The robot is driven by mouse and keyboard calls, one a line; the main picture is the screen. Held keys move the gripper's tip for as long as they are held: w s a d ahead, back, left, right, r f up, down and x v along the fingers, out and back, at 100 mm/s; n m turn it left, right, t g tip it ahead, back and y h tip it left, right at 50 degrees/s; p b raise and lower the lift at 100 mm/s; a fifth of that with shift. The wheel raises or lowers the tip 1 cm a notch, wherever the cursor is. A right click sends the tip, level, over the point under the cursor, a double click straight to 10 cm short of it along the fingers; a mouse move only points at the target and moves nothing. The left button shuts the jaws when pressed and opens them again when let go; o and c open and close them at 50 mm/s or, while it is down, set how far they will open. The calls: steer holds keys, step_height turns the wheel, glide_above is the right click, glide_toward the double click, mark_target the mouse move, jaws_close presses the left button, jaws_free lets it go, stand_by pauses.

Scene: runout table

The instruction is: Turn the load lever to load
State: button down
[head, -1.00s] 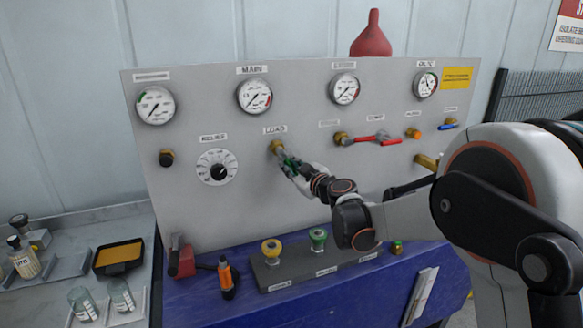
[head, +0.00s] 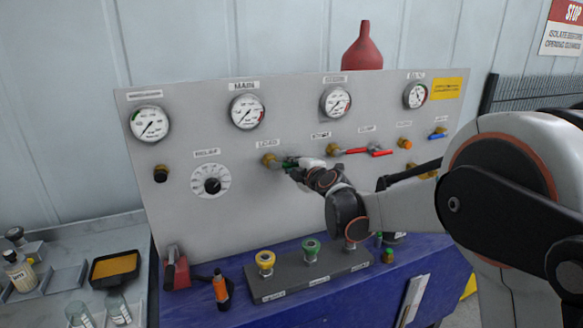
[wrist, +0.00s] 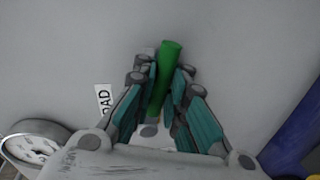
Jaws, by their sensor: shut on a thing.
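The load lever (head: 269,160) is a brass valve with a green handle, set on the grey panel below its LOAD label (head: 267,144). Its handle points right from the valve, close to level in the head view. In the wrist view the green handle (wrist: 170,60) stands between the teal-padded fingers of my gripper (wrist: 162,85). My gripper is shut on this handle; in the head view my gripper (head: 291,163) covers most of it. The brass valve body is mostly hidden in the wrist view.
Right of my gripper is a red-handled valve (head: 378,153). Gauges, such as the MAIN gauge (head: 248,112), line the panel above, and a black dial (head: 211,185) sits to the left. Below, a grey block (head: 290,283) with knobs stands on the blue bench (head: 190,310).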

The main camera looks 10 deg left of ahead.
steer(key=shift+r+n+h, duration=0.3)
steer(key=shift+r+n, duration=0.2)
steer(key=shift+n, duration=0.3)
steer(key=c, duration=1.6)
jaws_free()
steer(key=v, duration=1.2)
steer(key=shift+s+f, duration=0.1)
steer(key=shift+f, duration=0.05)
